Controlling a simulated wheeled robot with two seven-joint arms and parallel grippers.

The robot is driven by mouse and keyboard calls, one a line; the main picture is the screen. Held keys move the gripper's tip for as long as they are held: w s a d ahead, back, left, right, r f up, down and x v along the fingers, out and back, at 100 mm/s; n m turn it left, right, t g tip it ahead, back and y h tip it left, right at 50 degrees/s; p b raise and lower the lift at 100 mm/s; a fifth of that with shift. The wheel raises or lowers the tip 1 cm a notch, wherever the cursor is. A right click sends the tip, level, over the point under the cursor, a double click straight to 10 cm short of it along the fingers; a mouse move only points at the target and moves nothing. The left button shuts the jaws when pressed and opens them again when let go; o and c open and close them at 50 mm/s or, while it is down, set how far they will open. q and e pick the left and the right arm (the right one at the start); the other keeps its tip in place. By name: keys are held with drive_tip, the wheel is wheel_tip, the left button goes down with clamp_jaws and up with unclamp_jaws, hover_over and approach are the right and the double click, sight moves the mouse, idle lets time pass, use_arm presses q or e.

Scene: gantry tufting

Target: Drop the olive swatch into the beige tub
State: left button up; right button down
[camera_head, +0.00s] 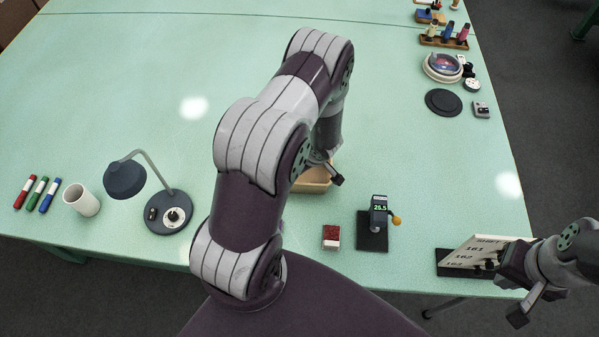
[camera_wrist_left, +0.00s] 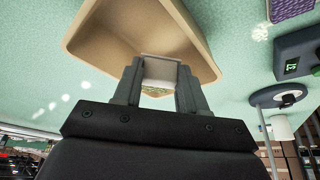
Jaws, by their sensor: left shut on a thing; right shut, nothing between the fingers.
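The beige tub (camera_head: 313,180) stands on the mint-green table, partly hidden behind my left arm in the head view. In the left wrist view the tub (camera_wrist_left: 95,25) fills the upper middle, its rim beyond my fingers. My left gripper (camera_wrist_left: 158,85) is shut on a small flat piece, pale with an olive-green patch (camera_wrist_left: 155,91), taken to be the olive swatch. It overlaps the tub's near rim in that view; its height above the tub is unclear. In the head view the arm hides the left fingers. My right gripper (camera_head: 489,265) is shut and empty, beside the number board.
A red-and-white block (camera_head: 331,237) and a gauge reading 25.5 (camera_head: 378,210) stand right of my left arm. A desk lamp (camera_head: 126,180), white cup (camera_head: 82,200) and markers (camera_head: 37,194) are left. The numbered board (camera_head: 468,254) is by the right edge. The table's far middle is clear.

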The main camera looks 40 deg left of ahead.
use_arm(q)
drive_tip(key=o, duration=1.1)
drive_tip(key=shift+s+r, duration=0.1)
drive_tip(key=shift+s, duration=0.05)
drive_tip(key=p+v, duration=0.2)
drive_tip(key=v, duration=1)
drive_tip(key=shift+r+p, duration=0.3)
drive_tip(key=shift+d, duration=0.1)
